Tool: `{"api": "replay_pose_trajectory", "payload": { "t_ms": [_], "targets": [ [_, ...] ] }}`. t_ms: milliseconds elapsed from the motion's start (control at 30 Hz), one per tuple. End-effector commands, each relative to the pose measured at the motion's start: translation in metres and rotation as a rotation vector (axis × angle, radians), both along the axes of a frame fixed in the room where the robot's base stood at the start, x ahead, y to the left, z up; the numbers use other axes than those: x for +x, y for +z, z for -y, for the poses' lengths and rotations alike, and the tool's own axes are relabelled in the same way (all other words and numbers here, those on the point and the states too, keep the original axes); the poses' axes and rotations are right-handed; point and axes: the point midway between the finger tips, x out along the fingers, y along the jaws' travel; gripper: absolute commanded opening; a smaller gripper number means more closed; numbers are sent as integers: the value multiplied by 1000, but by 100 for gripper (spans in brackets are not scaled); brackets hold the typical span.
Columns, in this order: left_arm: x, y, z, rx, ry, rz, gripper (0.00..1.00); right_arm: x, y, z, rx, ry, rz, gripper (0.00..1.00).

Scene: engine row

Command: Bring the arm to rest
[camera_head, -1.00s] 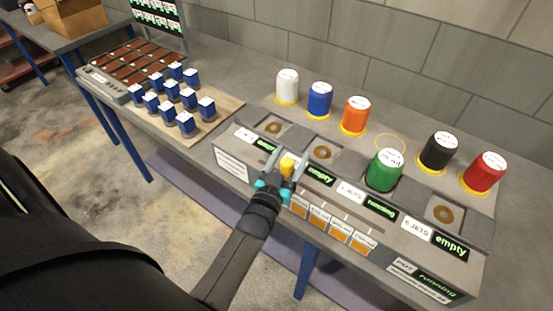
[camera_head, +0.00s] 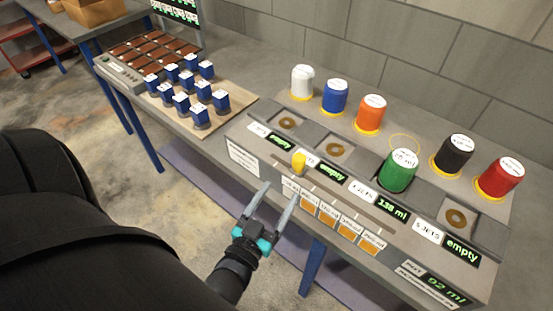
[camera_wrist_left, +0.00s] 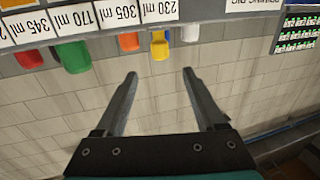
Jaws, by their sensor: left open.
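My left gripper (camera_head: 276,205) is open and empty. In the head view it is in front of the machine's near edge, apart from the yellow knob (camera_head: 299,162) on the sloped front panel. The left wrist view shows its two spread fingers (camera_wrist_left: 160,85) with nothing between them. The wrist view seems upside down, with the tile wall (camera_wrist_left: 255,75) and canisters behind the fingers. My right gripper is in neither view.
The machine (camera_head: 246,142) has displays reading "empty", "138 ml" and "92 ml". A green canister (camera_head: 398,174) sits in one bay. White (camera_head: 302,84), blue (camera_head: 335,98), orange (camera_head: 370,114), black (camera_head: 453,156) and red (camera_head: 499,179) canisters stand behind. Several blue-sided blocks (camera_head: 200,116) stand at left.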

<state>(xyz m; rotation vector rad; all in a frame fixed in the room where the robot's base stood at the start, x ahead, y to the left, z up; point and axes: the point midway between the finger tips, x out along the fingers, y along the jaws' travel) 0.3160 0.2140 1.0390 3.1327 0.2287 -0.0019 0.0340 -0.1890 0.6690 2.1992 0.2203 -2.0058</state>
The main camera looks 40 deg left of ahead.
Motion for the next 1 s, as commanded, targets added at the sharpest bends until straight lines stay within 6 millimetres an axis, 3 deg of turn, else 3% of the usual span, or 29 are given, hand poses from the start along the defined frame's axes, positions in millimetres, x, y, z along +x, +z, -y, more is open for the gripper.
{"api": "replay_pose_trajectory", "payload": {
  "t_ms": [533, 633, 767, 867, 1000],
  "targets": [
    [0, -1, 0, 0, 0, -1, 72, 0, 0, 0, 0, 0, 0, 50],
    [-1, -16, 3, -6, -8, -28, 72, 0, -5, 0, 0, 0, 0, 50],
    [-4, -77, 16, -31, -40, -148, 72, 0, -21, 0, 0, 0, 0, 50],
    [-15, -150, 32, -52, -79, -299, 72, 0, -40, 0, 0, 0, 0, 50],
    [-46, -253, 53, -68, -139, -536, 72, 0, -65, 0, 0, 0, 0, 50]
  ]
}}
